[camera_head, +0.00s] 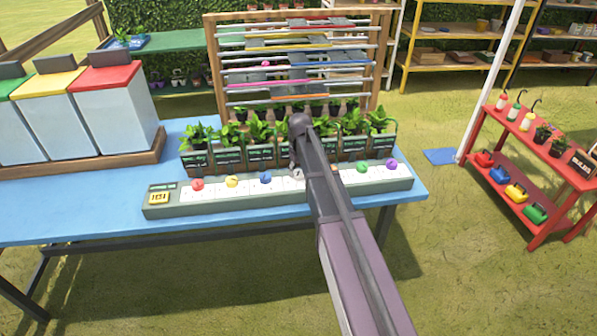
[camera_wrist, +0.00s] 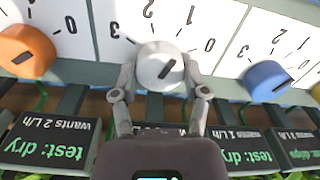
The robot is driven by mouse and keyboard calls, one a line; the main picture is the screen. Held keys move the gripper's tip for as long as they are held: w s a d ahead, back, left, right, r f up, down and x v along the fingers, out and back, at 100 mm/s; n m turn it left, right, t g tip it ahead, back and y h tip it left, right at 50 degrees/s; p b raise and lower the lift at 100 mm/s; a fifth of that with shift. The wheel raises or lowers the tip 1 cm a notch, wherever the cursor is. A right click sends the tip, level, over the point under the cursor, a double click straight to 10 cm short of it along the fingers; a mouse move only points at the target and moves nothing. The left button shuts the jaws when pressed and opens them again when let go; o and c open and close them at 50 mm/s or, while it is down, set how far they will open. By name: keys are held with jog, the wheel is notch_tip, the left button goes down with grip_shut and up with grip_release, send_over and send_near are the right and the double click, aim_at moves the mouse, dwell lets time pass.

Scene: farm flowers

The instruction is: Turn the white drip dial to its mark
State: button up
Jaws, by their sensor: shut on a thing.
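The white drip dial (camera_wrist: 158,62) is in the middle of the wrist view, with a short black pointer line angled on its face. My gripper (camera_wrist: 160,76) has one finger on each side of the dial and is shut on it. In the head view, the white dial (camera_head: 297,174) is partly covered by my arm.
An orange dial (camera_wrist: 27,50) and a blue dial (camera_wrist: 266,80) flank the white one closely. Potted plants (camera_head: 262,140) in labelled holders stand right behind the dial strip (camera_head: 160,207) on the blue table (camera_head: 60,220). Lidded bins (camera_head: 105,105) stand at left.

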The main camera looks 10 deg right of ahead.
aim_at(300, 171)
jog(key=o, duration=1.1)
jog(key=shift+o, duration=0.2)
jog(key=shift+m, duration=0.4)
jog(key=shift+m, duration=1.4)
jog(key=m, duration=0.4)
notch_tip(300, 171, up, 14)
jog(key=p, duration=1.4)
jog(key=s+f+n+b, duration=0.2)
jog(key=s+f+b, duration=0.1)
jog(key=s, duration=0.9)
jog(key=s+f+n+b, duration=0.3)
jog(key=s, duration=1)
jog(key=shift+s+f, duration=0.2)
jog(key=shift+f, duration=0.05)
